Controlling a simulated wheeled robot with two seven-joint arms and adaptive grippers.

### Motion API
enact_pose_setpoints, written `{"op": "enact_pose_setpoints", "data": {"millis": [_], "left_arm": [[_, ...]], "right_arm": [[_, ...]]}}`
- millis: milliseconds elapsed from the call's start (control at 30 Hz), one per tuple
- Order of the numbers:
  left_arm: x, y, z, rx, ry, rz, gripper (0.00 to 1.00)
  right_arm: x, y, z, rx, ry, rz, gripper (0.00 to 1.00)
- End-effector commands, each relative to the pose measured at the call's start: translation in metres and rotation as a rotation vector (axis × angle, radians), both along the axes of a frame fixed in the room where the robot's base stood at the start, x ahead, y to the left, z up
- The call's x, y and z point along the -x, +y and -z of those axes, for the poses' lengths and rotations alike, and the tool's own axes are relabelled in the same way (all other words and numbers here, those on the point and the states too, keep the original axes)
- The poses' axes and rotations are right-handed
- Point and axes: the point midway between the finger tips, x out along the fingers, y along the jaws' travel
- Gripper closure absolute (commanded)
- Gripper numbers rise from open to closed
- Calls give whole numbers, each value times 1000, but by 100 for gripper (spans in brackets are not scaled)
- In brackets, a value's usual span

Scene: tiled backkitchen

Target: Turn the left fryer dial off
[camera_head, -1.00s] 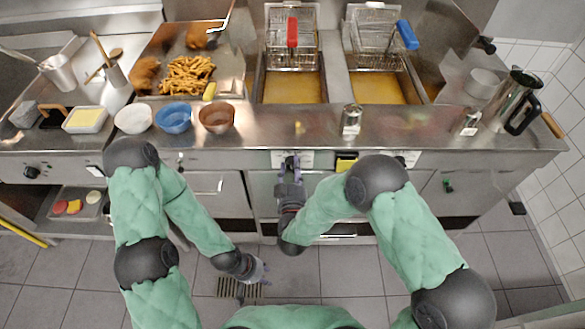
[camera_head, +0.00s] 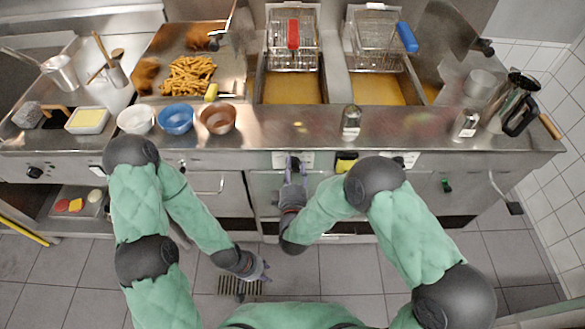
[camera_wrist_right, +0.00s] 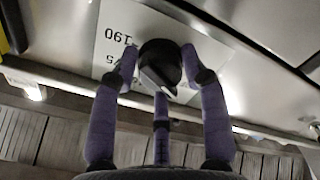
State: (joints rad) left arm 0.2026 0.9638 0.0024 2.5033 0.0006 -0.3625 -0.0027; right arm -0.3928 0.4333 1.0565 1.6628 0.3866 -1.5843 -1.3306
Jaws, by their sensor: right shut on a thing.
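The left fryer dial is a black knob (camera_wrist_right: 160,68) on a white label plate with printed numbers (camera_wrist_right: 113,40), seen upside down in the right wrist view. My right gripper (camera_wrist_right: 160,75) is shut on this knob, with its purple fingers around it.
The right fryer dial (camera_head: 399,161) and a yellow-black item (camera_head: 346,162) sit right of my right gripper. Two oil vats with a red-handled basket (camera_head: 293,35) and a blue-handled basket (camera_head: 406,37) are behind. Bowls (camera_head: 175,118) stand left on the counter.

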Motion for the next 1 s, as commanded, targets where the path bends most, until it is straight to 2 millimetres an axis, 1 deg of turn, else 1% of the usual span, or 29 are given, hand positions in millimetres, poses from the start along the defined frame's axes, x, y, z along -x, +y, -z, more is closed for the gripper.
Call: {"op": "enact_pose_setpoints", "data": {"millis": [33, 300, 700, 733, 767, 800, 1000], "left_arm": [[0, 0, 0, 0, 0, 0, 60], [0, 0, -1, 0, 0, 0, 60], [0, 0, -1, 0, 0, 0, 60], [0, 0, -1, 0, 0, 0, 60], [0, 0, -1, 0, 0, 0, 60], [0, 0, -1, 0, 0, 0, 60], [0, 0, -1, 0, 0, 0, 60]], "right_arm": [[4, -5, 10, 25, 27, 9, 88], [4, -5, 11, 80, 28, 8, 87], [4, -5, 11, 84, 28, 8, 87], [4, -5, 11, 84, 28, 8, 52], [4, -5, 11, 84, 28, 8, 43], [4, -5, 11, 84, 28, 8, 32], [3, -4, 7, 81, 17, 7, 31]]}}
